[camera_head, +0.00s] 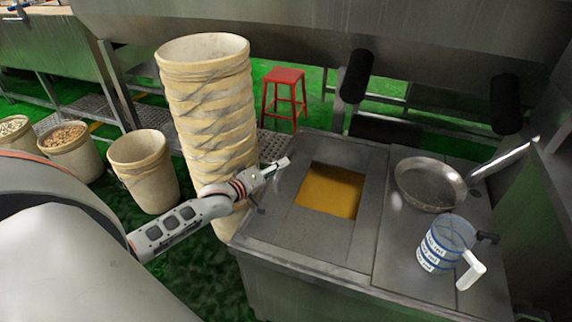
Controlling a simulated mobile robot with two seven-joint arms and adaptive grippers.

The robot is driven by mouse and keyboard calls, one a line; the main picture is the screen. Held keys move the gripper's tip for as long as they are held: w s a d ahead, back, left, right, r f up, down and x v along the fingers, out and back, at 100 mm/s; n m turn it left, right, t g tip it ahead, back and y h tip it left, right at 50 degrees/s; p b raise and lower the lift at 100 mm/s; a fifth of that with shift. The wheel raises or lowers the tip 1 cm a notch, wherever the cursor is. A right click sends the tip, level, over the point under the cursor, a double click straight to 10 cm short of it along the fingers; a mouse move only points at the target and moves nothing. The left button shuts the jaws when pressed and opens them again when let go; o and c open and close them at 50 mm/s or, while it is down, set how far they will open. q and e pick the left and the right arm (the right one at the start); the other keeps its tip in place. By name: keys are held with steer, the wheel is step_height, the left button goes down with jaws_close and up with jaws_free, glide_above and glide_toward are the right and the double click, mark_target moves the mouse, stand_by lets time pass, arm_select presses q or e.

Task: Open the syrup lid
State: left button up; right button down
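The syrup (328,191) shows as an amber surface inside a square opening in a grey metal counter. A flat grey frame (345,152) surrounds the opening. I cannot make out a separate lid covering it; the syrup is in plain sight. My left gripper (274,172) is at the left side of the opening, over or near the counter's left edge. Its fingers point toward the upper right. Whether they touch anything, and how far apart they are, is not clear.
A metal pan (430,184) and a blue-and-white measuring jug (444,243) stand on the counter's right side. A tall stack of beige buckets (208,110) rises behind my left forearm. A red stool (284,92) stands behind. Two black cylinders (355,76) hang above the counter's back.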

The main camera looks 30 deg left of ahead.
arm_select(q)
steer(key=shift+x, duration=1.15)
steer(key=shift+w+f+b, duration=0.15)
steer(key=shift+w+b, duration=0.2)
steer(key=shift+w, duration=0.35)
arm_select(e)
steer(key=shift+w+d+r, duration=0.1)
steer(key=shift+w+d, duration=0.1)
steer(key=shift+w, duration=0.5)
steer(key=shift+s, duration=0.1)
arm_select(q)
steer(key=shift+d, duration=0.1)
jaws_close()
